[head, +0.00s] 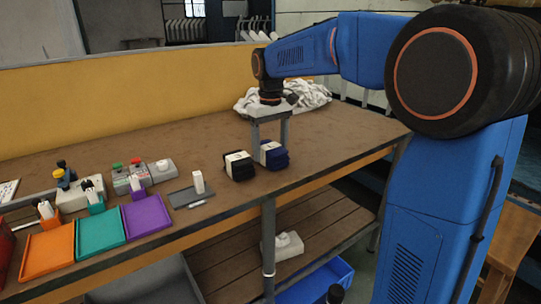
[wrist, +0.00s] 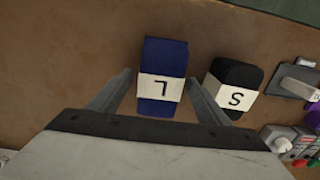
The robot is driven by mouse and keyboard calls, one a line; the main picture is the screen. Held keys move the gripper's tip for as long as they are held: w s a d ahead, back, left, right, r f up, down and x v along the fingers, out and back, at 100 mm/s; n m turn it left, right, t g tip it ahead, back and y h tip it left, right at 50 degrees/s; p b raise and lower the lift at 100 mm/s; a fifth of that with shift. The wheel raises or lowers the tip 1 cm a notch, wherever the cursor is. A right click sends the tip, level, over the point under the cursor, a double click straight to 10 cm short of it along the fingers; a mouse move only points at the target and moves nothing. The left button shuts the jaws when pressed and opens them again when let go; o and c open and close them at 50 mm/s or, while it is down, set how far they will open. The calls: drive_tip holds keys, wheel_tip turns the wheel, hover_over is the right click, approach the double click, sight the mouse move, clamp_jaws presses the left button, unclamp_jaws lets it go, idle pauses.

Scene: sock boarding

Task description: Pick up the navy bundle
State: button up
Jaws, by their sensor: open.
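The navy bundle (head: 275,157) stands on the brown table in the head view, with a white band around it. In the wrist view the navy bundle (wrist: 164,58) shows a white band with an "L" on it. My gripper (head: 270,142) is above it, pointing down, its fingers open. In the wrist view my gripper (wrist: 160,78) has one finger on each side of the bundle, with a gap visible on both sides. I cannot tell how far the fingertips are above the table. A black bundle (head: 239,168) with a white band stands just left of the navy one.
The black bundle, marked "S" in the wrist view (wrist: 235,82), is close to one finger. Orange (head: 50,253), teal (head: 100,234) and purple (head: 146,215) trays lie along the table's front left. White cloth (head: 310,95) is heaped behind my gripper.

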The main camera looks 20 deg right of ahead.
drive_tip(key=c, duration=1.2)
